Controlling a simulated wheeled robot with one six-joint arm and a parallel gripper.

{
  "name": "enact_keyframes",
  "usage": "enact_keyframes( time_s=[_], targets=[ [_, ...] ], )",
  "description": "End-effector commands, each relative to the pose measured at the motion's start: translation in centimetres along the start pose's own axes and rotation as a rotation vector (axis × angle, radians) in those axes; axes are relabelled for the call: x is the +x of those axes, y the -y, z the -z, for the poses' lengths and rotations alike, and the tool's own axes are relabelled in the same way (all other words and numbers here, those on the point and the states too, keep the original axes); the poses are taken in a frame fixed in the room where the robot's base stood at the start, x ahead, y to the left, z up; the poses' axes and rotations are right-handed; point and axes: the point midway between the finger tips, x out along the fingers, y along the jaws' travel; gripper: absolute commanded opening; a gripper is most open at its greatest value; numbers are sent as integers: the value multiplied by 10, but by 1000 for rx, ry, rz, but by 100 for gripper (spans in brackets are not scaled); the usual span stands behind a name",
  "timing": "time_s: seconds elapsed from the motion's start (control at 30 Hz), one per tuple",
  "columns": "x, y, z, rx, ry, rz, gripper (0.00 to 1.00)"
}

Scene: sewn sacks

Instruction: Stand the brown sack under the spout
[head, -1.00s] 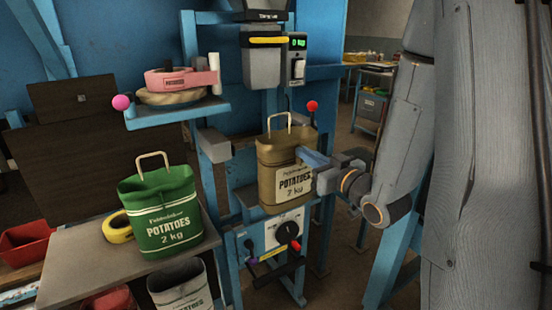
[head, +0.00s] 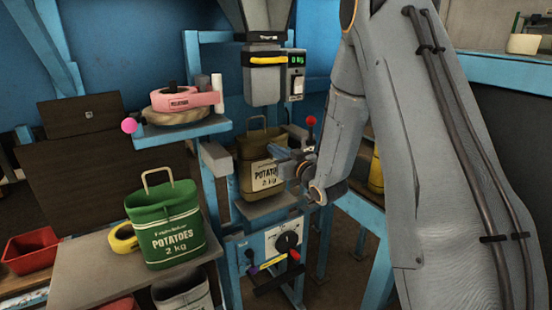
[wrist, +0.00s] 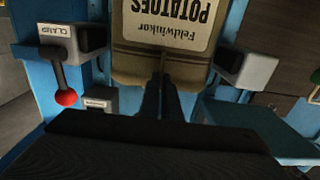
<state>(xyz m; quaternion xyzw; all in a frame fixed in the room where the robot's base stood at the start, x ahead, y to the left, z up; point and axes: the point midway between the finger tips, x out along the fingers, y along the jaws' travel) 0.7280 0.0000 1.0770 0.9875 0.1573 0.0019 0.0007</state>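The brown sack (head: 249,172), labelled potatoes 2 kg, is upright below the spout (head: 262,82) in the head view, over a small grey platform (head: 275,207). Its base looks at or just above the platform; I cannot tell if it touches. Its handle stands up, with a gap below the spout. My gripper (head: 283,152) reaches in from the right at the sack's upper front. In the wrist view the sack (wrist: 150,62) appears upside down, and my gripper's fingers (wrist: 163,80) are close together, pinching its wall near the top edge.
Grey clamp blocks (wrist: 245,68) flank the sack, with a red-knobbed clamp lever (head: 311,121) at right. A shelf with tape rolls (head: 180,128) is at left. A green sack (head: 165,222) stands on the left table (head: 85,270). A dial panel (head: 285,240) is below.

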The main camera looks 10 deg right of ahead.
Motion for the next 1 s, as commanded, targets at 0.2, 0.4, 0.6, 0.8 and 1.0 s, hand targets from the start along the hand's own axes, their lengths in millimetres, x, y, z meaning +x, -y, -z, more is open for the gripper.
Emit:
enact_keyframes(
  time_s=[0.2,0.4,0.6,0.8,1.0],
  targets=[
    [-2,0,-26,3,6,-1,0],
    [-2,0,-33,2,4,-2,0],
    [-2,0,-33,2,4,-2,0],
    [-2,0,-36,2,4,-2,16],
    [-2,0,-36,2,4,-1,22]
  ],
)
